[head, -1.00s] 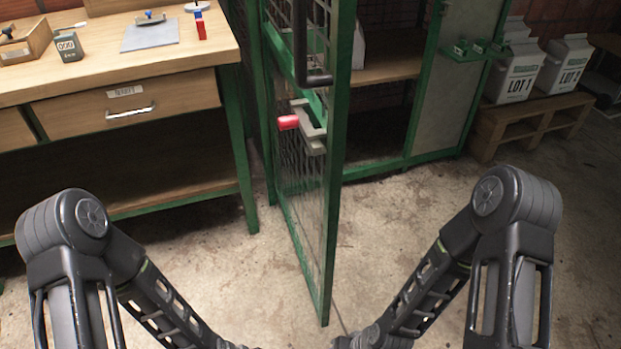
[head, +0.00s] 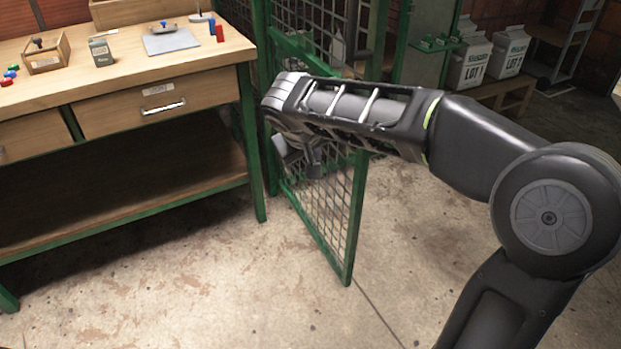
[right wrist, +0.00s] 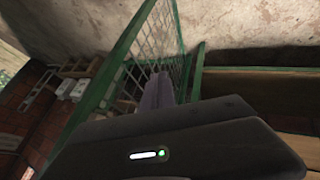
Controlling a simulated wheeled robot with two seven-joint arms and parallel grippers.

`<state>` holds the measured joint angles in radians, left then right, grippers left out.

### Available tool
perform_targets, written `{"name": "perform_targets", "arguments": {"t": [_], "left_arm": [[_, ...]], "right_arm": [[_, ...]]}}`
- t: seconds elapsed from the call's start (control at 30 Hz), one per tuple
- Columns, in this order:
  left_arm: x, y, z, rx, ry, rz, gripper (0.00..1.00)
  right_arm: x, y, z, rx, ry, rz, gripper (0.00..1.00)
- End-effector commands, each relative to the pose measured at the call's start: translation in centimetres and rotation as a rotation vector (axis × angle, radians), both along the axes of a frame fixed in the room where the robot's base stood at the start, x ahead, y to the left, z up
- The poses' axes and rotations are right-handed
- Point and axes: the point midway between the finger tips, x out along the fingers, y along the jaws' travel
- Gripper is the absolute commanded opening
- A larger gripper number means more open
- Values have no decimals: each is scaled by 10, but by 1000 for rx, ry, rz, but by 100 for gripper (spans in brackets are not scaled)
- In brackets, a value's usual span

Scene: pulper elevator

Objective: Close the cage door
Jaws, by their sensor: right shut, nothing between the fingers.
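The cage door (head: 354,220) is a green-framed wire mesh panel standing open, swung out over the floor between the workbench and the cage. My right arm reaches across the door's upper part from the right. My right gripper (head: 300,163) points down and left beside the mesh; it is shut and empty. Whether it touches the door cannot be told. The door's latch and handle are hidden behind my arm. In the right wrist view the gripper fingers (right wrist: 155,93) show in front of green-framed mesh (right wrist: 169,45). My left gripper is out of view.
A wooden workbench (head: 110,85) with green legs stands left, close to the door's hinge side. The concrete floor (head: 200,290) in front is clear.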

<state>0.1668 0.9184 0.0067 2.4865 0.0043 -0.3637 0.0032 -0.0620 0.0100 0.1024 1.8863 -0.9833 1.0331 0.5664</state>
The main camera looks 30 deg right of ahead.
Motion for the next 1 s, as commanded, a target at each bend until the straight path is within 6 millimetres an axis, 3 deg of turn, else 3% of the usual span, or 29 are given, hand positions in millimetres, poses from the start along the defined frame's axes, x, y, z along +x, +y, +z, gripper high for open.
{"name": "perform_targets", "arguments": {"t": [0.1,0.2,0.63,1.0], "left_arm": [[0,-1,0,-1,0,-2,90],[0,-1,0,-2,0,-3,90],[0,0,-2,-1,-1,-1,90],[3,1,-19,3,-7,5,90]], "right_arm": [[-16,-20,3,-48,33,-93,0],[-23,-24,2,-51,47,-139,0],[-21,-25,-3,-45,44,-141,0],[-4,-50,-47,-45,47,-142,0]]}}
